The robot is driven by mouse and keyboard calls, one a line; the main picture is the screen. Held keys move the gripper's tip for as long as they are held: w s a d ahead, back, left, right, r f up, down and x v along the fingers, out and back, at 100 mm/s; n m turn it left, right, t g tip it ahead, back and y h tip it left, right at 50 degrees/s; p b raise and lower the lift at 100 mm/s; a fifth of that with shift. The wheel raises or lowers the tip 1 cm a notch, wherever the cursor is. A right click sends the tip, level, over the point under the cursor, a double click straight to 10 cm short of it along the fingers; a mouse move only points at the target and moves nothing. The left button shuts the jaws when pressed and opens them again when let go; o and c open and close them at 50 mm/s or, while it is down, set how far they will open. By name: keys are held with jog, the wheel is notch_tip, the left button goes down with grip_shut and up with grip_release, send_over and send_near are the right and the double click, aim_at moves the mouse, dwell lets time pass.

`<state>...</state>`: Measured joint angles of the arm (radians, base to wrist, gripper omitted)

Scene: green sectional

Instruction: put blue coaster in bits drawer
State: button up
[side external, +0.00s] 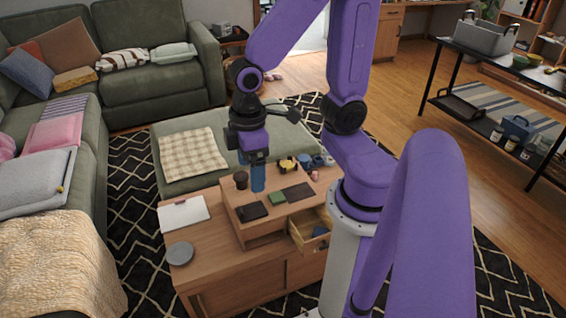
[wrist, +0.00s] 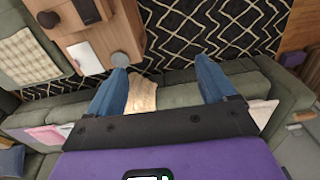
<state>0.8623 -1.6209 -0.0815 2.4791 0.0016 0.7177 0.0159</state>
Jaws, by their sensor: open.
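A flat round grey disc (side external: 180,253) lies on the front left of the wooden table. It also shows in the wrist view (wrist: 121,60), by the left fingertip in the picture. I cannot tell if it is the blue coaster. The drawer (side external: 304,236) under the raised wooden stand is pulled open. A small blue thing (side external: 320,230) shows inside it, too small to name. My gripper (side external: 257,188) points down over the raised stand. In the wrist view my gripper (wrist: 160,66) is open, its blue fingers wide apart with nothing held between them.
On the stand (side external: 292,206) are a dark cup (side external: 241,180), a black flat item (side external: 251,212), a green block (side external: 277,198) and a dark panel (side external: 298,192). Blue mugs (side external: 304,161) stand behind. A white notebook (side external: 184,212) lies left of the stand.

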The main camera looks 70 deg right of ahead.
jog(key=s+a+r+n, duration=0.1)
jog(key=s+r+n, duration=0.2)
jog(key=s, duration=0.4)
jog(key=shift+s+r+n, duration=0.3)
jog(key=shift+r+n, duration=0.05)
jog(key=shift+n, duration=0.25)
